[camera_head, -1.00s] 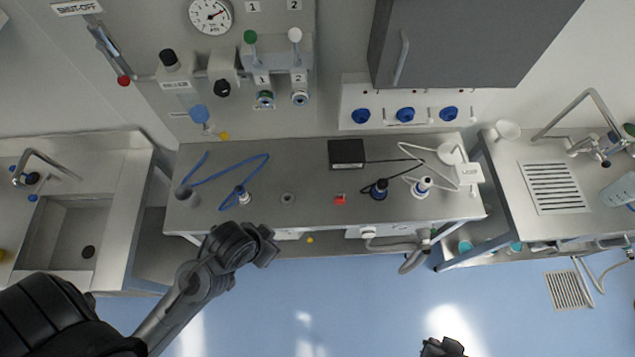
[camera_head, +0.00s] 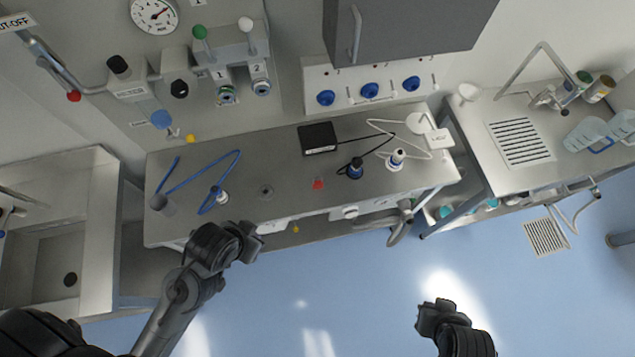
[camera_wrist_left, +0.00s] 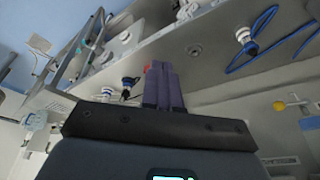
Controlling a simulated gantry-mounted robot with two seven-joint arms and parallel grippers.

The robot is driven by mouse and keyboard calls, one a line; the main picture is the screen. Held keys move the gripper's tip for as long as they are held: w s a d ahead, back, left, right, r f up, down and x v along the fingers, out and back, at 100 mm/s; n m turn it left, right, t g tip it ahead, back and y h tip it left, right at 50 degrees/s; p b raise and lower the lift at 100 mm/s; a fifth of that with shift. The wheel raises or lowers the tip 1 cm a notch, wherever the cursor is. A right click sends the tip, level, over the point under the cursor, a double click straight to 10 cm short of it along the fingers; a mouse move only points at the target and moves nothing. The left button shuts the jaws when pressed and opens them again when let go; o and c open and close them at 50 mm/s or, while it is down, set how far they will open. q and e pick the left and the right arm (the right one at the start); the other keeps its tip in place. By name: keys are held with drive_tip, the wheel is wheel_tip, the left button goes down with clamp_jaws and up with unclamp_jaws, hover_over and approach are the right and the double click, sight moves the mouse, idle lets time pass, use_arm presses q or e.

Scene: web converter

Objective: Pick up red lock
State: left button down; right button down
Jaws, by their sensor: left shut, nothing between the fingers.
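The red lock (camera_head: 318,184) is a small red piece lying on the steel bench top (camera_head: 285,168), near its front edge. In the left wrist view a bit of the red lock (camera_wrist_left: 147,69) shows just beside my fingers, partly hidden by them. My left gripper (camera_head: 256,238) is in front of the bench, left of the lock and apart from it. In the wrist view its fingers (camera_wrist_left: 163,68) are together with nothing between them. My right gripper (camera_head: 428,312) is over the blue floor at the lower right; its fingers are too dark to read.
A grey cabinet (camera_head: 405,25) hangs above. A sink (camera_head: 60,255) is at left. The floor in front is clear.

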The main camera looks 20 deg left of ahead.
use_arm(q)
drive_tip(key=c, duration=1.8)
unclamp_jaws()
drive_tip(key=o, duration=0.9)
